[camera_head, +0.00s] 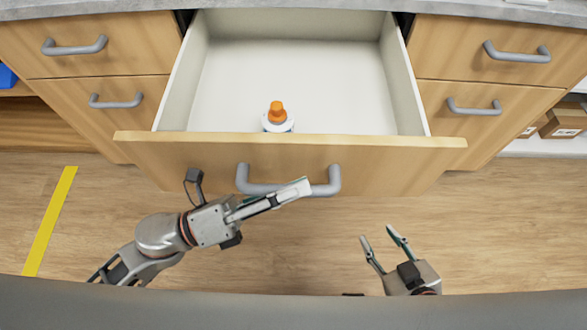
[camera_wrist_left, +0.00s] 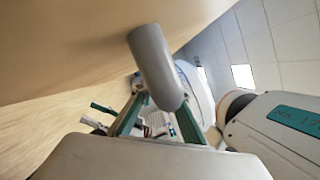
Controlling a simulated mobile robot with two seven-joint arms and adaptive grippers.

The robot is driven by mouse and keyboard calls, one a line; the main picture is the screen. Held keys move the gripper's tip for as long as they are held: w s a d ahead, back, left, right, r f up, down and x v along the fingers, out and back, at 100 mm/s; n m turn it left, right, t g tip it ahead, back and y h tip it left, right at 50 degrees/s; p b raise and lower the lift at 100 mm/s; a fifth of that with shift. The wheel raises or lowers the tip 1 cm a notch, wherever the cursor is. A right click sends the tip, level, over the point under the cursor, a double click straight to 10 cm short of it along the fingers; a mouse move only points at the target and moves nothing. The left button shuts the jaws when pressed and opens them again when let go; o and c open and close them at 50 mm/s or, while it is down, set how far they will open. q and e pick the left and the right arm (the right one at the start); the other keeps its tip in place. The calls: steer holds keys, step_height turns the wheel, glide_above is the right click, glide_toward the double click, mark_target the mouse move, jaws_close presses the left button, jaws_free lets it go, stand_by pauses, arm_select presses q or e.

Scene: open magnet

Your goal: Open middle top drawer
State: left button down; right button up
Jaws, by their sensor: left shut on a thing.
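The middle top drawer (camera_head: 300,155) is pulled well out from the cabinet, and its white inside shows. Its grey handle (camera_head: 242,180) is on the wooden front. My left gripper (camera_head: 304,187) is at the handle, coming in from the left, and is shut on it. In the left wrist view the handle (camera_wrist_left: 157,65) runs down between the green-edged fingers (camera_wrist_left: 158,122). A white bottle with an orange cap (camera_head: 277,115) stands inside the drawer near its front. My right gripper (camera_head: 385,245) is open and empty, to the right below the drawer front.
Closed drawers with grey handles flank the open one, on the left (camera_head: 75,45) and on the right (camera_head: 516,53). A grey countertop (camera_head: 450,8) runs along the top. Cardboard boxes (camera_head: 563,123) sit on a shelf at right. A yellow strip (camera_head: 50,220) marks the floor at left.

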arm_select(q)
steer(key=shift+s, duration=0.4)
steer(key=c, duration=2)
jaws_free()
steer(key=shift+o, duration=0.2)
steer(key=v, duration=1.2)
steer(key=shift+f, duration=0.1)
